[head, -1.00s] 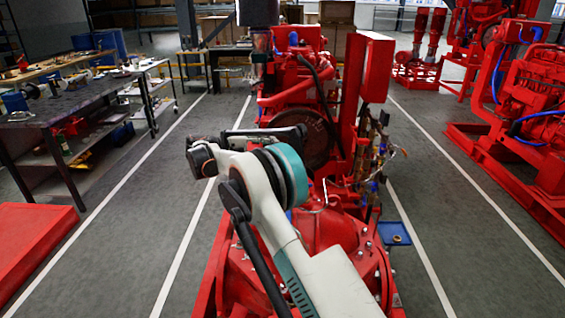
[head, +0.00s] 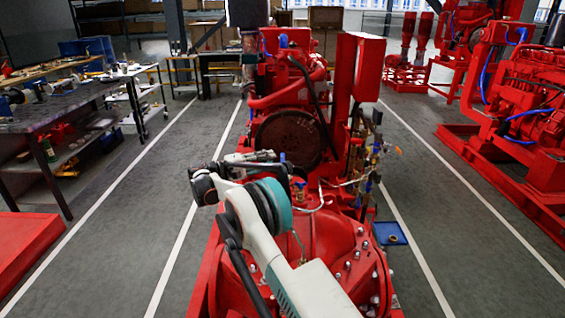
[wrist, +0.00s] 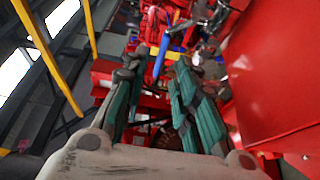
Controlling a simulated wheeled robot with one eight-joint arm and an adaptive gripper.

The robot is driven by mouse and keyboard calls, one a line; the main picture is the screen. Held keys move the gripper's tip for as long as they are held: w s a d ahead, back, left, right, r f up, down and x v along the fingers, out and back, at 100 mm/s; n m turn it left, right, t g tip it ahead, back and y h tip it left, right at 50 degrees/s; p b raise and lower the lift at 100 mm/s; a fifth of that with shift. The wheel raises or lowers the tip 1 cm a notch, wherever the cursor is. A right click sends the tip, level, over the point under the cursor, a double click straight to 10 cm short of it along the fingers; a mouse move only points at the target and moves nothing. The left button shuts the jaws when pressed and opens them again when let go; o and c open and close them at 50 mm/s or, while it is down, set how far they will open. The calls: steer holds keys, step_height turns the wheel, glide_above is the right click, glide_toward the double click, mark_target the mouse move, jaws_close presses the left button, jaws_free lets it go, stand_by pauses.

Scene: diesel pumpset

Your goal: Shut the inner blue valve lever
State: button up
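In the wrist view, my gripper (wrist: 156,75) is open, with its two green-grey fingers spread apart. A long blue lever (wrist: 161,56) with a yellow piece across it shows beyond and between the fingertips. I see no contact, and I cannot tell its exact distance. In the head view, several small blue levers sit on the brass piping right of the engine, among them an upper one (head: 377,117) and a lower one (head: 368,186). I cannot tell which one the wrist view shows. My arm hides part of the pump, and the fingertips are unclear there.
A tall red box (head: 360,66) stands beside the piping; a large red panel (wrist: 275,70) fills the right of the wrist view. The flywheel (head: 290,141) is behind my wrist. A blue tray (head: 390,233) lies right of the pump. Floor lanes on both sides are clear.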

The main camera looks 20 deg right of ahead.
mark_target(283, 156)
steer(key=shift+d+b, duration=0.8)
steer(key=shift+d, duration=2.3)
jaws_close()
